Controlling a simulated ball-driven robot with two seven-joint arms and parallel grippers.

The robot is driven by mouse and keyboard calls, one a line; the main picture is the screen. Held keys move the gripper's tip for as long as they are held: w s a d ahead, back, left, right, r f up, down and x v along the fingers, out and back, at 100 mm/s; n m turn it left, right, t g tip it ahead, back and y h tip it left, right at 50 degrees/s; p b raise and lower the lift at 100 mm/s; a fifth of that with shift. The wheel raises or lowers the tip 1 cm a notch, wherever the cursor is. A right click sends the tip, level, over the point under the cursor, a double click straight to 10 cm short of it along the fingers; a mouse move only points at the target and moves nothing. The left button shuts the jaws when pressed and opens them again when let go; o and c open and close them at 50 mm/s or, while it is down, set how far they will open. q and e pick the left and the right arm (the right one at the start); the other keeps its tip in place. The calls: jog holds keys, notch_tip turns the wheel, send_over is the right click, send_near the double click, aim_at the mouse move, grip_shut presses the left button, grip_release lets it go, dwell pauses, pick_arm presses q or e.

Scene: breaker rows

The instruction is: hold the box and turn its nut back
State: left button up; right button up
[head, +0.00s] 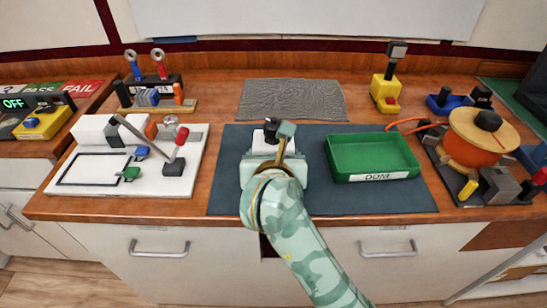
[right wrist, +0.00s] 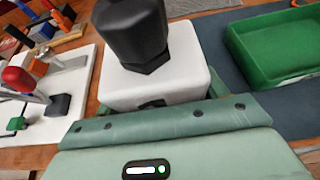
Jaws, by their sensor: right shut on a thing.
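The white box (head: 259,143) stands upright on the dark mat near the middle of the bench in the head view. It also shows in the right wrist view (right wrist: 190,65). A black nut (right wrist: 132,35) sits on its top; in the head view the nut (head: 271,125) shows behind my gripper. My right gripper (head: 270,155) reaches in from the front and is shut on the box low down, below the nut. Its green body hides the lower front of the box. My left gripper is not in view.
A white board with levers (head: 100,180) lies to the left. A grey pad (head: 290,100) and a yellow device (head: 384,92) are behind. An orange round device (head: 466,150) stands right.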

pick_arm(q)
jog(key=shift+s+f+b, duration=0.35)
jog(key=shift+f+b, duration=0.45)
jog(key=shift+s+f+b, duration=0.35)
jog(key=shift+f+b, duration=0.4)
jog(key=shift+b, duration=0.05)
pick_arm(e)
jog(key=shift+w+f, duration=1.4)
jog(key=shift+w, duration=0.25)
jog(key=shift+f, duration=0.2)
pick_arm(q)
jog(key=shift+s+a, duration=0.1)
pick_arm(e)
jog(key=o, duration=1.4)
jog(key=shift+s, duration=0.15)
